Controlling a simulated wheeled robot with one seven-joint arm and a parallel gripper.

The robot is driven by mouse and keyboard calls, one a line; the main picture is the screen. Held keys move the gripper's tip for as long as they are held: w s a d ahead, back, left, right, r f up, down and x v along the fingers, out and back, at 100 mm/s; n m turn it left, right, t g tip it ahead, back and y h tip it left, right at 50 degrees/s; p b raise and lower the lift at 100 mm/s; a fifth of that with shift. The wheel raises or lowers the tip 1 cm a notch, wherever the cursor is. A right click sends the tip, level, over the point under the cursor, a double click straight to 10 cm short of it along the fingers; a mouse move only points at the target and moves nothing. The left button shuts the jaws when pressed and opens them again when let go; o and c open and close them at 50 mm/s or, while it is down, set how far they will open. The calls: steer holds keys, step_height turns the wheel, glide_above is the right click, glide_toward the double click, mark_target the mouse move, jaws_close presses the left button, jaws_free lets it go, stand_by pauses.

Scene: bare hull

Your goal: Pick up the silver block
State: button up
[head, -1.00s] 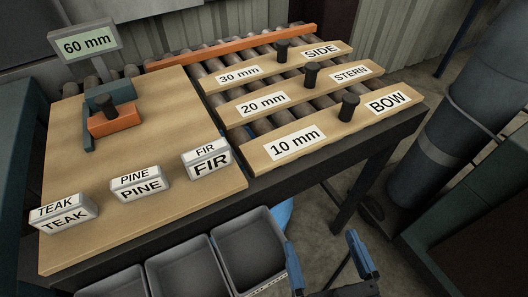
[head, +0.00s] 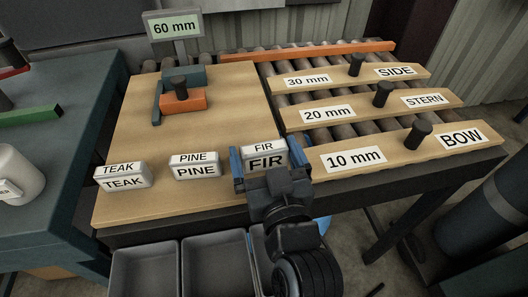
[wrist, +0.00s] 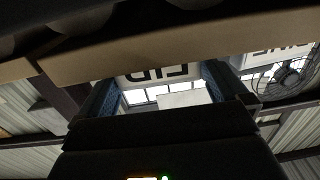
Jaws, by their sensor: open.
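Three silver-grey blocks stand in a row on the wooden board, labelled TEAK (head: 124,176), PINE (head: 195,166) and FIR (head: 264,154). My gripper (head: 268,164) is open at the FIR block, with one blue finger at its left side and one at its right. In the wrist view, the FIR block (wrist: 158,76) shows its lettering between the two fingers of my gripper (wrist: 162,88). Whether the fingers touch the block cannot be told. My wrist hides the area just in front of that block.
The board (head: 225,110) carries an orange block (head: 183,101) with a black knob, near a 60 mm sign (head: 174,26). Planks marked 10 mm (head: 390,153), 20 mm and 30 mm lie on rollers to the right. Grey bins (head: 145,268) stand below the front edge.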

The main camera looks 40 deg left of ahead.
mark_target(262, 143)
steer(key=x, duration=0.3)
steer(key=shift+w, duration=0.2)
steer(key=c, duration=0.9)
steer(key=shift+o, duration=0.2)
